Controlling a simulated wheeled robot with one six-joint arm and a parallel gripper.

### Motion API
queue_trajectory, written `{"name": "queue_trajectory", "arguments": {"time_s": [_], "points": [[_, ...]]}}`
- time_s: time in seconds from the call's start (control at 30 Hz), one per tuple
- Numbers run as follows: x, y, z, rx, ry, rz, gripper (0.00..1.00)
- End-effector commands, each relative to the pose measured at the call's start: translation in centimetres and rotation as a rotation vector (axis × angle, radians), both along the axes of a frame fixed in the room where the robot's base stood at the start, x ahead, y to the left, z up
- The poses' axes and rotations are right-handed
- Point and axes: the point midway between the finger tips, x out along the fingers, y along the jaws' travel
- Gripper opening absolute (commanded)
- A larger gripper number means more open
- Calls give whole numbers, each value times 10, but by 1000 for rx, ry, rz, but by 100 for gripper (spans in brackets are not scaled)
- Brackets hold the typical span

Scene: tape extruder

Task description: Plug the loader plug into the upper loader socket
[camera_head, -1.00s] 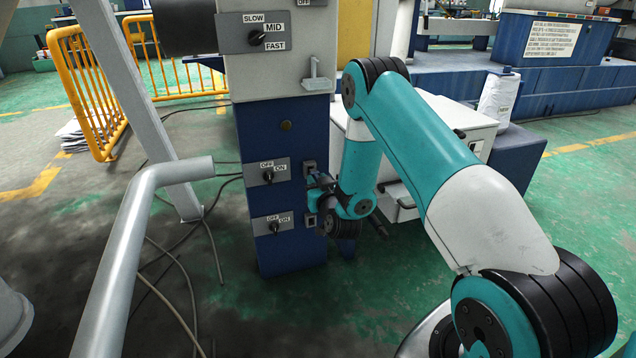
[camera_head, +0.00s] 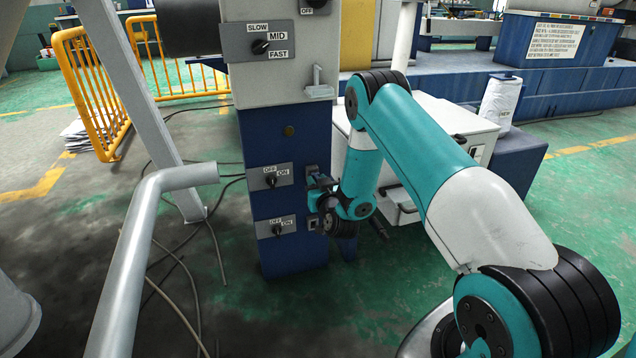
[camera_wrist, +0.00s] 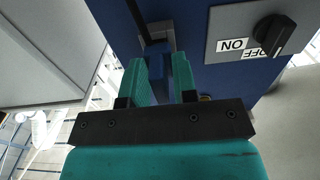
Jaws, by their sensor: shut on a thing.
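The blue loader plug (camera_wrist: 156,68) is between the teal fingers of my gripper (camera_wrist: 160,78) in the wrist view. My gripper is shut on it. The plug's front end is at the grey-framed upper loader socket (camera_wrist: 158,33) on the blue panel. How deep it sits in the socket, if at all, is hidden. In the head view, the upper socket (camera_head: 311,171) is on the right of the blue column, with my gripper (camera_head: 321,183) right against it. The lower socket (camera_head: 313,223) is below, partly beside my wrist.
An upper OFF/ON switch (camera_head: 270,178) and a lower one (camera_head: 276,228) are on the blue column (camera_head: 288,252), left of the sockets. A white cabinet (camera_head: 440,125) stands behind my arm. Loose cables (camera_head: 190,280) lie on the floor at left.

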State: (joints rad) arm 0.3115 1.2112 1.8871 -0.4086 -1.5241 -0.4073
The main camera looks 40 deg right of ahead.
Motion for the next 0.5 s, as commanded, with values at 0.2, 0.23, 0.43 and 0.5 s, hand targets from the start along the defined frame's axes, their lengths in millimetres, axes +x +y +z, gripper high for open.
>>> {"name": "queue_trajectory", "arguments": {"time_s": [0.2, 0.23, 0.43, 0.5], "points": [[3, -1, 1, -1, 0, 0, 0], [3, -1, 1, -1, 0, 0, 0], [5, -2, 0, 0, 0, 0, 45], [5, -2, 0, 0, 0, 0, 56]]}}
